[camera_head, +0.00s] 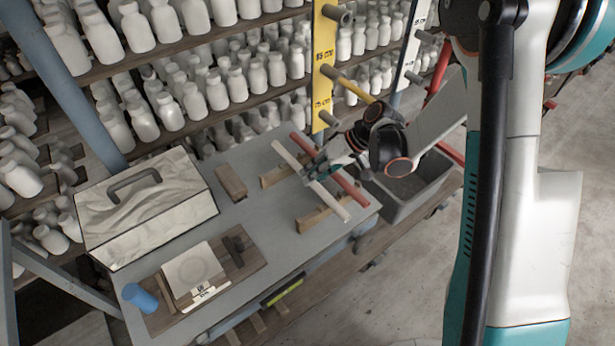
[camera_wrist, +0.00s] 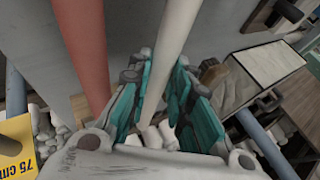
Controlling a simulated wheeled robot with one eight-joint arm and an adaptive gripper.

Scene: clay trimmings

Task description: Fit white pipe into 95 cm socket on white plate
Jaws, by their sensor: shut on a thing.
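My gripper (camera_head: 317,170) is shut on the white pipe (camera_head: 334,203), gripping it near its middle above the bench. In the wrist view the white pipe (camera_wrist: 170,35) runs between my teal fingers (camera_wrist: 155,105). I cannot tell whether the pipe still touches the wooden supports. A red pipe (camera_head: 352,189) lies beside it, roughly parallel; it also shows at left in the wrist view (camera_wrist: 85,50). The white plate (camera_head: 414,42) stands upright at the back, right of the yellow plate (camera_head: 325,55), partly hidden by my arm. Its socket labels are not readable.
Two wooden supports (camera_head: 310,220) sit on the grey bench (camera_head: 265,225). A yellow pipe (camera_head: 352,87) projects from the yellow plate. A grey bin (camera_head: 412,195) is right of the bench. Bottle shelves fill the back.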

